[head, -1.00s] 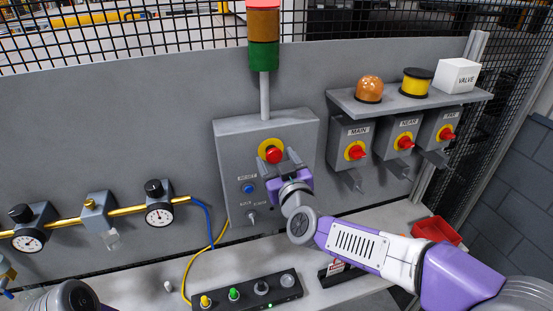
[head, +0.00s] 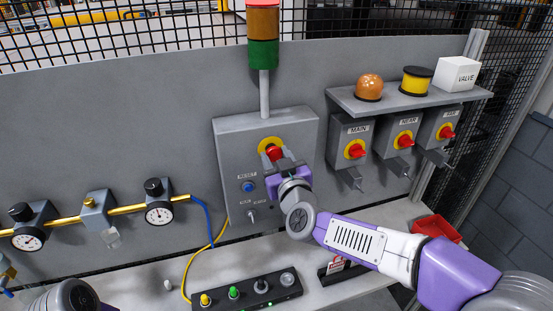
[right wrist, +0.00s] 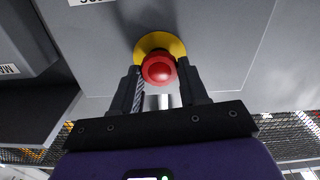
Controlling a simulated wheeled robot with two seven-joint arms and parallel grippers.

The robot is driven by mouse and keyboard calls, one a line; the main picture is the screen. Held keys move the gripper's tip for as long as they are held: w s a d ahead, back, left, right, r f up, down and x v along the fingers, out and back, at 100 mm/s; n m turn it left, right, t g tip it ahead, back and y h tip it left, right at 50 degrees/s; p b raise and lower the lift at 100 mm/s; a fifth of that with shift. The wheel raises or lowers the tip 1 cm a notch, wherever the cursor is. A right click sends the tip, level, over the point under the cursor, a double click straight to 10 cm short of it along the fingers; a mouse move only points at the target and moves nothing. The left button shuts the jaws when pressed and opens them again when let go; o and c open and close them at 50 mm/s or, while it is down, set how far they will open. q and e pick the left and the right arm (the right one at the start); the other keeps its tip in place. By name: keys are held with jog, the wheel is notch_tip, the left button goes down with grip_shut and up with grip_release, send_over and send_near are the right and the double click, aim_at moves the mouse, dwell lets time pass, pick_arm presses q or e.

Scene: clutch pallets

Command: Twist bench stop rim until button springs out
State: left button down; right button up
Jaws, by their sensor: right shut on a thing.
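The bench stop is a red mushroom button (head: 274,153) on a yellow collar (head: 268,143), set in the upper part of a grey control box (head: 234,150). The red button also shows in the right wrist view (right wrist: 158,68), with its yellow collar (right wrist: 160,42) behind it. My right gripper (head: 276,160) is at the button, its fingers either side of the rim and shut on it. The fingers hide part of the button in the head view. How far the button stands out is hard to tell. My left gripper is out of view.
A blue reset button (head: 249,187) and a small switch (head: 251,215) sit below on the box. Several switch boxes, one labelled MAIN (head: 357,138), hang at right under a shelf (head: 340,98). A black button strip (head: 246,291) lies on the bench below.

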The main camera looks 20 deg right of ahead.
jog(key=m+b, duration=0.2)
jog(key=m, duration=0.1)
jog(key=shift+f, duration=0.15)
jog(key=shift+d+m+b, duration=0.1)
jog(key=shift+m+b, duration=0.85)
jog(key=shift+m, duration=1.05)
jog(key=o, duration=1.1)
jog(key=shift+s+d, duration=0.1)
jog(key=shift+s, duration=3.7)
